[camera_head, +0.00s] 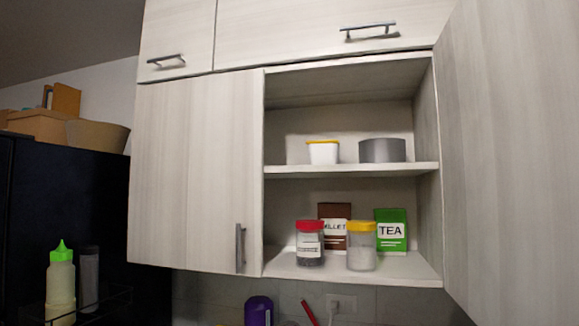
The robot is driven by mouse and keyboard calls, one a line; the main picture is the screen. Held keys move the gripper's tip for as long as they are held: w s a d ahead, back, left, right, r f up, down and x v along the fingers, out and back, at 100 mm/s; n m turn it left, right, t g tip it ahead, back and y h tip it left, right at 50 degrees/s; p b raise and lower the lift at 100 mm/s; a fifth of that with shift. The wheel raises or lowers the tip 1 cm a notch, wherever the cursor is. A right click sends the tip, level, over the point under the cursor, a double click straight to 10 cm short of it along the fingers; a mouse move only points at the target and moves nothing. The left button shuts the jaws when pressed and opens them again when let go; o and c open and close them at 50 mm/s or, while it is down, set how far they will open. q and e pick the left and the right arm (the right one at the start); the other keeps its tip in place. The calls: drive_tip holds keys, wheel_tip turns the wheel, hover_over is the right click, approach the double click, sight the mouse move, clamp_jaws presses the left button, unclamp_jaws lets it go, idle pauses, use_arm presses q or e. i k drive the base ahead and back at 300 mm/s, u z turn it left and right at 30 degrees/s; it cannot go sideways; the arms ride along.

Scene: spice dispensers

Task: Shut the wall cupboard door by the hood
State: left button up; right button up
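The wall cupboard's right door (515,150) stands wide open at the right side of the view. It swings out toward me from the right edge of the open cupboard (350,170), and its far part runs out of the frame. The left door (195,170) is shut, with a vertical handle (240,248) near its lower right corner. No handle shows on the visible part of the open door. The hood is not in view. Neither of my grippers is in view.
The upper shelf (350,170) holds a yellow-lidded white tub (323,153) and a grey round container (382,151). Below stand a red-lidded jar (310,246), a yellow-lidded jar (361,250), a brown millet box (334,213) and a green tea box (391,216). Bottles (61,285) stand at left.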

sight(507, 71)
drive_tip(key=k, duration=1.25)
drive_tip(key=z, duration=0.6)
drive_tip(key=i, duration=1.1)
drive_tip(key=z, duration=0.05)
